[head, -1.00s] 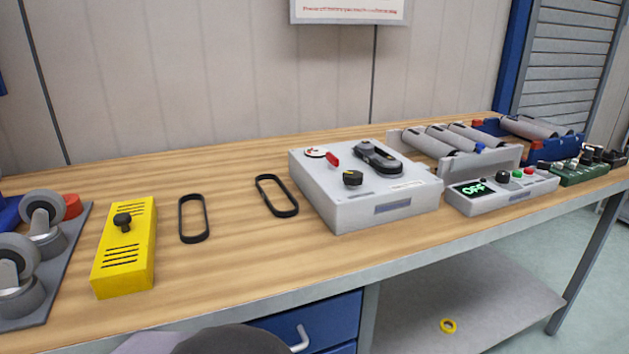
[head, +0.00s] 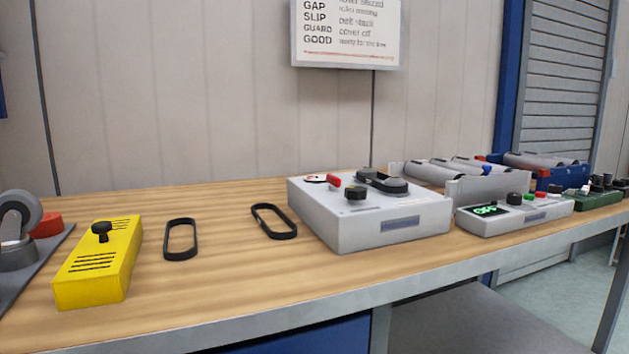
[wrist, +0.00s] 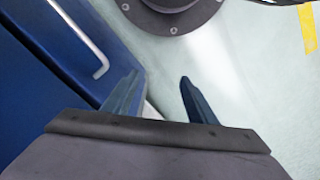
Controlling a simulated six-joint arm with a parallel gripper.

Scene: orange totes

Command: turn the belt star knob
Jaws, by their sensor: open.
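A grey belt unit (head: 350,228) stands on the bench in the head view. A black knob (head: 355,193) sits on its top near the front, which looks like the star knob. Behind it on the unit are a black belt on pulleys (head: 383,183), a red lever (head: 333,181) and a small round dial (head: 314,178). My gripper (wrist: 157,98) shows only in the wrist view, open and empty, with two blue fingers apart. It points down past a blue drawer front (wrist: 55,55) to the pale floor, away from the knob.
Two loose black belts (head: 181,221) (head: 268,207) and a yellow cover (head: 100,278) with a black knob lie left of the unit. A control box (head: 513,216) with a lit display stands right, before grey rollers. Bare wood lies in front.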

